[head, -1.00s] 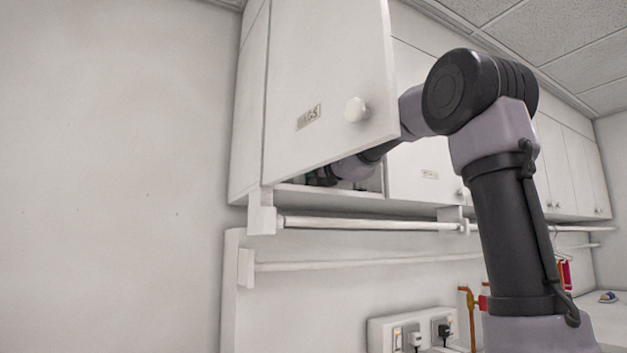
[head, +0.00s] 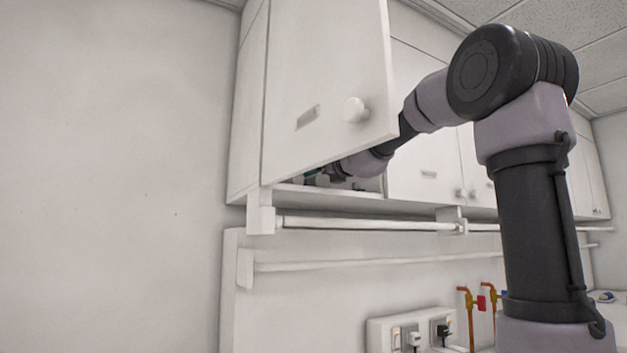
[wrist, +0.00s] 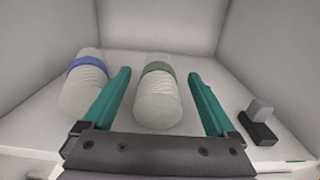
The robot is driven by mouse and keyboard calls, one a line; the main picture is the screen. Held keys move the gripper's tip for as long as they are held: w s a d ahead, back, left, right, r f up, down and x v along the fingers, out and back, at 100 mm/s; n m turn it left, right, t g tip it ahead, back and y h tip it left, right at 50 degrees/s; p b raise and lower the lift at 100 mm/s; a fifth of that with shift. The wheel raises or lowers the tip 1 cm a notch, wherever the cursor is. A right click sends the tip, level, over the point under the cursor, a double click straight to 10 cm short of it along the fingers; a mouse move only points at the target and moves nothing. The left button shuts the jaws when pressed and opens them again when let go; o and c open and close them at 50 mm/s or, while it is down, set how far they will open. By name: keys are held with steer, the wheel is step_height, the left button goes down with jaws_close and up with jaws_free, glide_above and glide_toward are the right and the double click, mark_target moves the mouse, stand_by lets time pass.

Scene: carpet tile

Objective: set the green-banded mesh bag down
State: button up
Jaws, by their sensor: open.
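The green-banded mesh bag (wrist: 157,95) is a whitish roll with a green band near its far end. In the wrist view it lies on the white cupboard floor between the two teal fingers of my gripper (wrist: 158,88). The fingers are spread, with a gap showing on each side of the bag. In the head view my gripper (head: 325,176) is inside the open cupboard, partly hidden behind the door, and the bag cannot be made out there.
A similar blue-banded bag (wrist: 85,82) lies to the left, close to the left finger. A small grey and black block (wrist: 259,124) sits to the right. Cupboard walls close in on both sides. The open door (head: 325,90) hangs in front of the opening, with a rail (head: 370,224) below.

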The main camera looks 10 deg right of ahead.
steer(key=v, duration=0.8)
steer(key=s+d+f+n+g+h, duration=0.1)
steer(key=s+f+n+g, duration=0.4)
steer(key=s+f+n, duration=0.8)
steer(key=s+d+f+n+g+h, duration=0.1)
steer(key=s+f+n+g, duration=0.4)
steer(key=s+f+n, duration=0.9)
step_height(320, 180, down, 5)
steer(key=shift+d+f+n+h, duration=0.1)
steer(key=shift+d+n+h, duration=0.3)
steer(key=shift+n+h, duration=0.35)
steer(key=shift+o, duration=0.6)
